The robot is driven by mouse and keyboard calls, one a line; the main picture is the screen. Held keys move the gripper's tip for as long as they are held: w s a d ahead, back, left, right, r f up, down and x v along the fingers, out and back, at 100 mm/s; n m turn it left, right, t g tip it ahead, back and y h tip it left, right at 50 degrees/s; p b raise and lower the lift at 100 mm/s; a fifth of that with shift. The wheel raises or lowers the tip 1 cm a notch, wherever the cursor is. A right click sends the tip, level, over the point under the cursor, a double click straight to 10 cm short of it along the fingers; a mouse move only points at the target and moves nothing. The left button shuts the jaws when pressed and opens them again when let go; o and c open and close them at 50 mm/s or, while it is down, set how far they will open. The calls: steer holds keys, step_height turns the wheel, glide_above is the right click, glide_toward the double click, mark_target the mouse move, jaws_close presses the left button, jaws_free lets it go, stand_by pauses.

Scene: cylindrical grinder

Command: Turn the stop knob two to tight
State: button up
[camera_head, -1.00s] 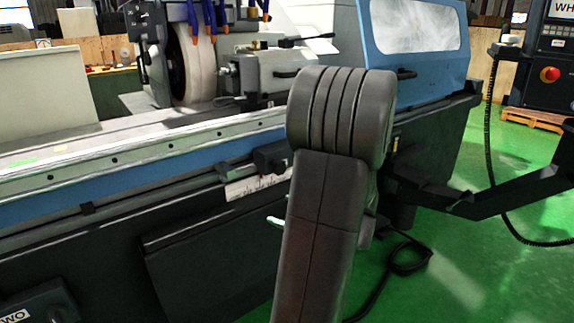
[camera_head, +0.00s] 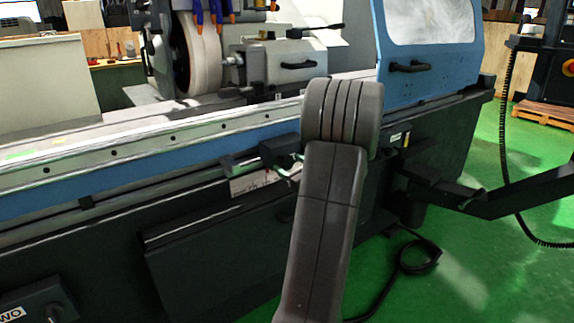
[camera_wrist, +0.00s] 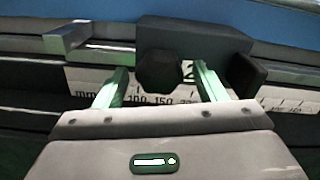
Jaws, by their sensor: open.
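The dark stop block (camera_wrist: 195,40) sits on the rail above a millimetre scale, with a "2" partly showing beside its knob. Its black faceted front knob (camera_wrist: 158,73) lies between the two pale green fingers of my gripper (camera_wrist: 162,68). The fingers are open, with a visible gap on each side of the knob. In the head view the stop block (camera_head: 278,152) shows left of my arm, and a green fingertip of my gripper (camera_head: 297,160) is close to its right end. The knob is hidden there.
A second black knob (camera_wrist: 246,75) sticks out at the block's right end, close to the right finger. A metal bracket (camera_wrist: 75,38) stands left of the block. The scale strip (camera_wrist: 280,102) runs below. The blue grinder door (camera_head: 425,55) is at upper right.

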steer(key=shift+x, duration=1)
steer(key=c, duration=1)
